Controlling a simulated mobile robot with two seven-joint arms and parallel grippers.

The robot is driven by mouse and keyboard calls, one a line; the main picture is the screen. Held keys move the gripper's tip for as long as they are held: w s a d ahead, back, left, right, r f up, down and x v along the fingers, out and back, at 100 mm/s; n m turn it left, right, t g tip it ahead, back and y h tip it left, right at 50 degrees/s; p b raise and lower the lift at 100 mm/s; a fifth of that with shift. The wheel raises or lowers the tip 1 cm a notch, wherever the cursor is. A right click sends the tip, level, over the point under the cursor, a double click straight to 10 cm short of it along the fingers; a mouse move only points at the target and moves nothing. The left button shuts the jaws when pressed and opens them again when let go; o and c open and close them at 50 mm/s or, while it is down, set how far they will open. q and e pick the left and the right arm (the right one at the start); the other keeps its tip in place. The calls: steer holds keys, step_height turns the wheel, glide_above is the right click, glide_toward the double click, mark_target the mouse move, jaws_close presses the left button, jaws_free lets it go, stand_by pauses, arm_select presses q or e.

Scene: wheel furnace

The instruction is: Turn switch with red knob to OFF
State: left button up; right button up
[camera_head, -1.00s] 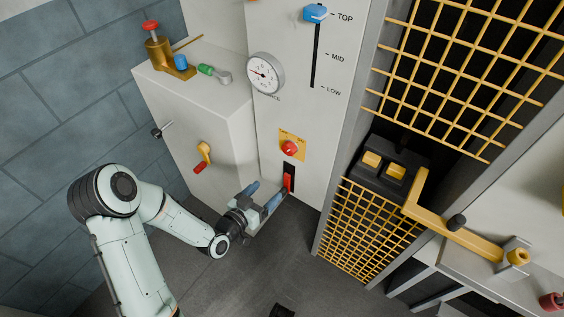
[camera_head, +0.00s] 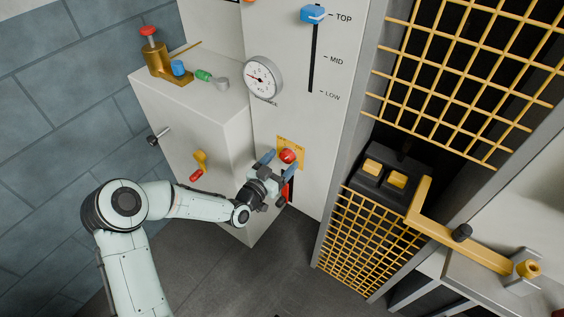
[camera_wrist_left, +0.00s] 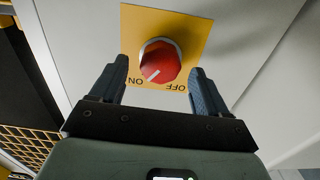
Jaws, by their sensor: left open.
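The red knob (camera_head: 288,156) sits on a yellow plate (camera_head: 299,144) on the front of the light grey cabinet. In the left wrist view, the red knob (camera_wrist_left: 160,62) shows a white pointer line aimed down-left, toward the ON lettering. The OFF lettering is to the right of it. Both words appear upside down on the yellow plate (camera_wrist_left: 200,32). My left gripper (camera_head: 279,164) is open, close to the panel at the knob. In the left wrist view, the fingers of my left gripper (camera_wrist_left: 159,65) stand on either side of the knob, with visible gaps. My right gripper is not in view.
A red switch (camera_head: 286,192) in a dark slot is just below the knob, partly behind the gripper. A round gauge (camera_head: 263,79) and a blue slider (camera_head: 313,14) are above.

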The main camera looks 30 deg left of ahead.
arm_select(q)
steer(key=shift+w, duration=0.4)
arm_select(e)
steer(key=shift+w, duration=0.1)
arm_select(q)
steer(key=c, duration=1)
steer(key=shift+c, duration=0.2)
